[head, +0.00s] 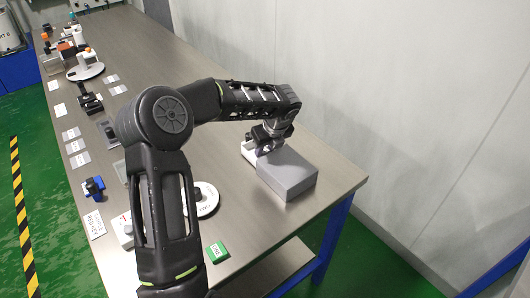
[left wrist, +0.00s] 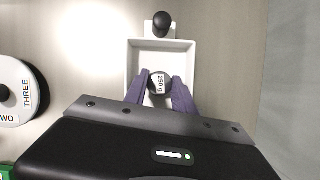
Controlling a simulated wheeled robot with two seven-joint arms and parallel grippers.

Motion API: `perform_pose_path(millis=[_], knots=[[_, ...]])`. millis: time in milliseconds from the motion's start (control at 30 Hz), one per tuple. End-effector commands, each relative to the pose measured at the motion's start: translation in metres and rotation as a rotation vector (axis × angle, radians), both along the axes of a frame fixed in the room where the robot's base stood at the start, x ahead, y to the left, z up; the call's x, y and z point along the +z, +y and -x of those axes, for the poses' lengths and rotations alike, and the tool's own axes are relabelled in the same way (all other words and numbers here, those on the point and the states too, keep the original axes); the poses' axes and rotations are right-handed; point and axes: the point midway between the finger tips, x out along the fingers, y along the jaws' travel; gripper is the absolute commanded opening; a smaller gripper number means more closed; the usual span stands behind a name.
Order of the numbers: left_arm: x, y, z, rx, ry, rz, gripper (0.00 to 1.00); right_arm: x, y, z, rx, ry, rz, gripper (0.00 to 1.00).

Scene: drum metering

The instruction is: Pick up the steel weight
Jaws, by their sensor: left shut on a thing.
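The steel weight (left wrist: 160,84), a small dark round piece with a white "250 g" label, shows in the left wrist view. It is between the two purple fingers of my left gripper (left wrist: 160,88), which is shut on it. The weight is over or in a white square tray (left wrist: 131,62); I cannot tell whether it touches the tray floor. In the head view my left gripper (head: 266,140) is at the tray (head: 247,151), and the weight is hidden there. My right gripper is not in view.
A black knob (left wrist: 162,22) is just beyond the tray. A round white dial (left wrist: 14,92) lies left. A green block (head: 217,252) is near the front edge. Several items line the table's left side.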

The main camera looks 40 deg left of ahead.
Motion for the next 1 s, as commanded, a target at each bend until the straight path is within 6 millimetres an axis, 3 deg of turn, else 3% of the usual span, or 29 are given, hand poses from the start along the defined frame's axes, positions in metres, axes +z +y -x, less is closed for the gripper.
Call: perform_pose_path(millis=[267, 733, 1000], knots=[[0.012, 0.0, -0.001, 0.0, -0.003, -0.003, 0.0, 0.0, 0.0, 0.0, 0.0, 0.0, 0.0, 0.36], [0.093, 0.0, -0.001, 0.001, -0.004, -0.001, 0.0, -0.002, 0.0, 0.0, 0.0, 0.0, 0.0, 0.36], [0.101, 0.0, 0.0, 0.0, -0.001, 0.0, 0.0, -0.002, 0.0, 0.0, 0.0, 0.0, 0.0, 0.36]])
